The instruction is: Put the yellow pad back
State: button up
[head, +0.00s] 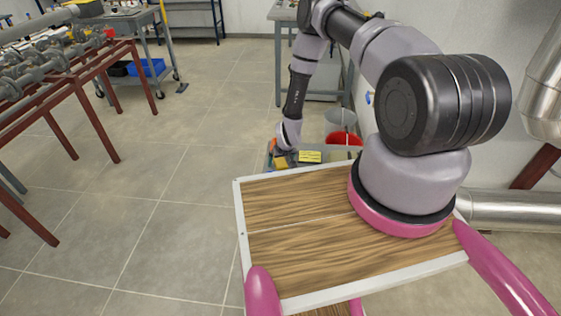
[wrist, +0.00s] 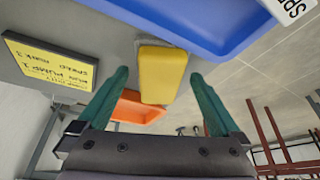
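The yellow pad (wrist: 163,75) shows in the wrist view as a rounded yellow block with a grey layer along its edge. It lies between the lines of my two fingers, with a gap on each side. My gripper (wrist: 160,78) is open, its green fingers pointing toward the pad. In the head view my gripper (head: 285,158) is low beyond my wooden top, and a small yellow patch, likely the pad (head: 281,162), shows under it. Whether the pad rests on the grey surface (wrist: 60,22) is hard to tell.
A blue bin (wrist: 200,22) and an orange bin (wrist: 138,108) lie close around the pad. A yellow sign with writing (wrist: 48,68) is to the left. In the head view a red bin (head: 344,139) stands near my gripper. Open floor (head: 190,165) lies left.

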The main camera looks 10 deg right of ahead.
jog(key=v, duration=1.2)
jog(key=shift+r, duration=0.2)
notch_tip(320, 180, up, 10)
send_over(284, 163)
notch_tip(284, 163, up, 27)
jog(key=s+d+m+t, duration=0.1)
jog(key=s+d+m, duration=0.1)
jog(key=s+d+r+m+y, duration=0.1)
jog(key=s+r, duration=0.4)
jog(key=r, duration=0.2)
jog(key=s+d+r, duration=0.1)
jog(key=s+r, duration=0.3)
jog(key=r, duration=0.3)
jog(key=s+r+m, duration=0.1)
jog(key=s+r, duration=0.3)
jog(key=s, duration=0.4)
jog(key=s+r+m+t, duration=0.1)
jog(key=s+r, duration=0.3)
jog(key=s, duration=0.4)
jog(key=shift+s+d+r+t+y, duration=0.2)
jog(key=shift+s+t+y, duration=0.1)
